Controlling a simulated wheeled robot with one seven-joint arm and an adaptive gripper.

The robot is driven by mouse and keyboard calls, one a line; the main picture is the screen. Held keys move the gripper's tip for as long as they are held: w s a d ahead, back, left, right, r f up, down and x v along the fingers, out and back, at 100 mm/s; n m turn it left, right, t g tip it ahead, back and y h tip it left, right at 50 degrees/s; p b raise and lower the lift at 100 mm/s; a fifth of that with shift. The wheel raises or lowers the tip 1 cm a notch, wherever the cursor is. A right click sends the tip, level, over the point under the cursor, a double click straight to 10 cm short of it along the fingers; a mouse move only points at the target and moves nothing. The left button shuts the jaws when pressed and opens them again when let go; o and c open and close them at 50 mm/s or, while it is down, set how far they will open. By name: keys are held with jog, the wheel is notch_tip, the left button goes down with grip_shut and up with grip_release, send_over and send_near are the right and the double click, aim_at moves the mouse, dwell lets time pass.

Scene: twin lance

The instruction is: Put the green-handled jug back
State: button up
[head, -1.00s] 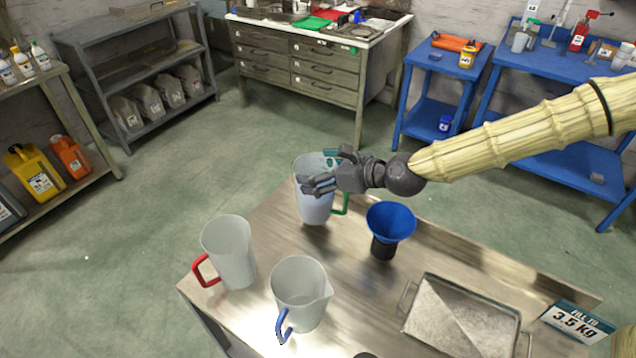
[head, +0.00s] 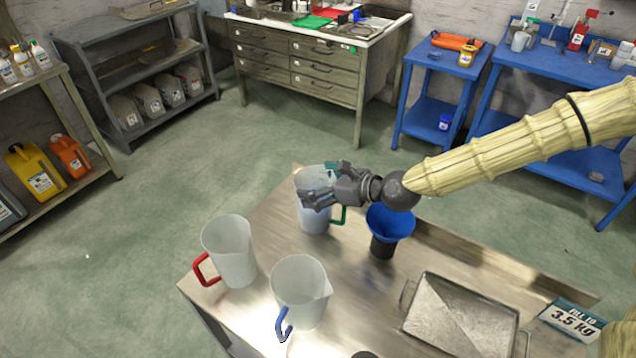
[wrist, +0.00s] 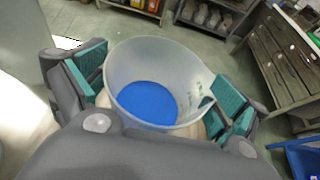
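The green-handled jug (head: 314,215) is a translucent pale jug at the far edge of the steel table (head: 270,210), with its green handle on the right side. My gripper (head: 318,195) is at its upper part. In the wrist view the teal-padded fingers (wrist: 160,95) lie on opposite sides of the jug (wrist: 135,62), shut on it. Blue contents show inside it. The jug looks upright; I cannot tell whether its base touches the table. A red-handled jug (head: 230,250) and a blue-handled jug (head: 302,295) stand nearer on the table.
A blue funnel (head: 390,222) on a dark holder stands just right of the held jug, close to my arm. A metal tray (head: 460,320) and a "Fill to 3.5 kg" sign (head: 575,320) lie at the right. Bare tabletop lies between the jugs.

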dwell(0.3)
jog(key=b+v, duration=0.1)
jog(key=v, duration=1.1)
dwell(0.3)
jog(key=shift+r, duration=0.15)
dwell(0.3)
